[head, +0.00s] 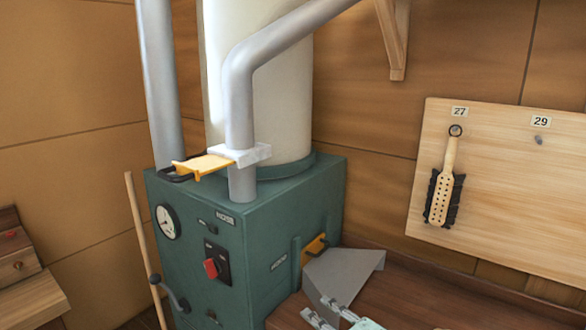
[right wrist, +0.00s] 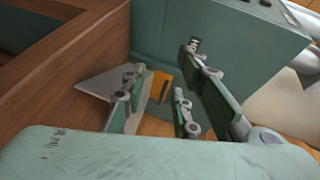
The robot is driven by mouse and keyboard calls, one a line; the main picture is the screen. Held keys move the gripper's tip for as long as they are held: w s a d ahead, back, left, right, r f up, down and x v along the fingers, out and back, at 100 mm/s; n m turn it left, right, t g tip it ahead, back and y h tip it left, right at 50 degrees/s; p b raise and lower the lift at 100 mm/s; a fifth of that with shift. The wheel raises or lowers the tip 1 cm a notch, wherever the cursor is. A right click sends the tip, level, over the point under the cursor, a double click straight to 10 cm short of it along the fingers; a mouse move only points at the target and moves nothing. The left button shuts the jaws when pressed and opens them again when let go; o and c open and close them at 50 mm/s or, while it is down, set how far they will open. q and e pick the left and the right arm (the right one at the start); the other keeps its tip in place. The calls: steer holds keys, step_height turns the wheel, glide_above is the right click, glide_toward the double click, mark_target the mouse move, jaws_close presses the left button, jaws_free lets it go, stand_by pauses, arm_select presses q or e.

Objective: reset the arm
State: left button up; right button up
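My right gripper (head: 315,306) shows at the bottom of the head view, over the brown bench top and in front of the grey metal chute. In the right wrist view its fingers (right wrist: 152,98) stand apart with nothing held between them. Beyond them are the grey chute (right wrist: 100,84) and a yellow plate (right wrist: 161,86) with a dark handle, low on the green machine. My left gripper is not in view.
The green machine (head: 215,262) carries a gauge, a red switch and thick pipes. A yellow slide (head: 203,165) sticks out of a white block on one pipe. A brush (head: 443,190) hangs on the wooden board (head: 510,205) at right, under label 27; 29 has an empty peg.

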steer(key=s+d+f+n+g+h, duration=0.2)
steer(key=s+d+f+n, duration=0.1)
steer(key=s+f, duration=0.35)
steer(key=s+d+f+n+g+h, duration=0.2)
steer(key=s+d+f+n+g, duration=0.15)
steer(key=s+f, duration=0.35)
steer(key=s+d+f+n+g+h, duration=0.2)
steer(key=s+d+n, duration=0.15)
steer(key=s, duration=0.55)
steer(key=s+d+f+n+g+h, duration=0.15)
steer(key=s+d, duration=0.25)
steer(key=s, duration=0.4)
step_height(320, 180, down, 26)
steer(key=s+g, duration=0.2)
steer(key=s+d+f+g, duration=0.1)
steer(key=s+d+f, duration=0.2)
steer(key=s+f, duration=1.3)
steer(key=shift+s+d+f+n, duration=0.2)
steer(key=shift+s+n, duration=0.25)
steer(key=shift+s, duration=0.3)
